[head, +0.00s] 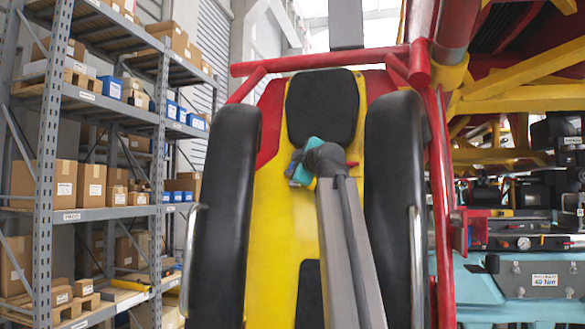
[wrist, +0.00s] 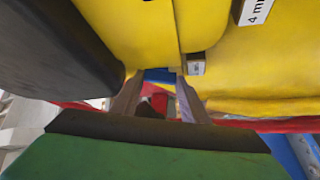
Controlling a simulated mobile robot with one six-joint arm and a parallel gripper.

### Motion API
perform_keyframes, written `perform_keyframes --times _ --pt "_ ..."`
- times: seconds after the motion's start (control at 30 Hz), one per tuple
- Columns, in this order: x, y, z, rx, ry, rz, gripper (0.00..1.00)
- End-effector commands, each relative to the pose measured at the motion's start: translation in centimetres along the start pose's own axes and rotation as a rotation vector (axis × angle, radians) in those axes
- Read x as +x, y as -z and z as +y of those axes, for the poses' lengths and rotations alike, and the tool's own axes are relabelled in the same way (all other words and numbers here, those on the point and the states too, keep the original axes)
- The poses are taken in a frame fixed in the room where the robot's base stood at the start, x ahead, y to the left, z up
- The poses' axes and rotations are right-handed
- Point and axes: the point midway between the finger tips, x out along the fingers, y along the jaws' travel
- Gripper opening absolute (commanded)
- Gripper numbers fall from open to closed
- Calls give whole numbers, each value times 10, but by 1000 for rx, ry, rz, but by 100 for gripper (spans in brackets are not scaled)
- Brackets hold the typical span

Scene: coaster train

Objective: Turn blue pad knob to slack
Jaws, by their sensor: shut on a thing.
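The coaster seat has a yellow and red back (head: 289,225), a black head pad (head: 322,108) and two tall black side pads. In the wrist view, my gripper (wrist: 157,84) points at the yellow surface, its two fingers on either side of a small blue piece, the blue knob (wrist: 160,75). The fingers are shut on it. Only part of the knob shows, so its turn angle cannot be told.
A red tube frame (head: 320,61) crosses above the seat and runs down its right side. A grey shelf rack (head: 95,105) with boxes stands left. A teal bench (head: 520,285) with a 40 Nm label is at right. In the wrist view, a dark pad (wrist: 55,50) lies close at left.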

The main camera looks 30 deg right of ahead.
Motion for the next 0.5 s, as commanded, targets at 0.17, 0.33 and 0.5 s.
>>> perform_keyframes --times 0.17,0.33,0.5 --pt "0 1 3 -2 -6 0 18" --pt "0 1 3 -1 -6 0 48" --pt "0 0 1 0 -4 0 48"
